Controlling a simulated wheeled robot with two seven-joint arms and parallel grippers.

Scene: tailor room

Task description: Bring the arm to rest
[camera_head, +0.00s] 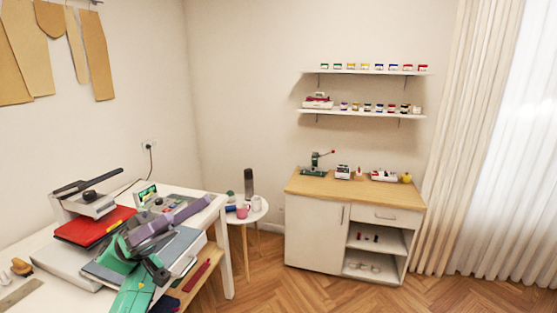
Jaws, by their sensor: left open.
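My right gripper is not in view.
A press with a black handle (88,181) and a red pad (95,227) stand close left of the gripper. A round stool (246,217) holds cups and a dark bottle. A wooden-topped cabinet (313,238) stands at the back. The floor (350,297) in front is clear.

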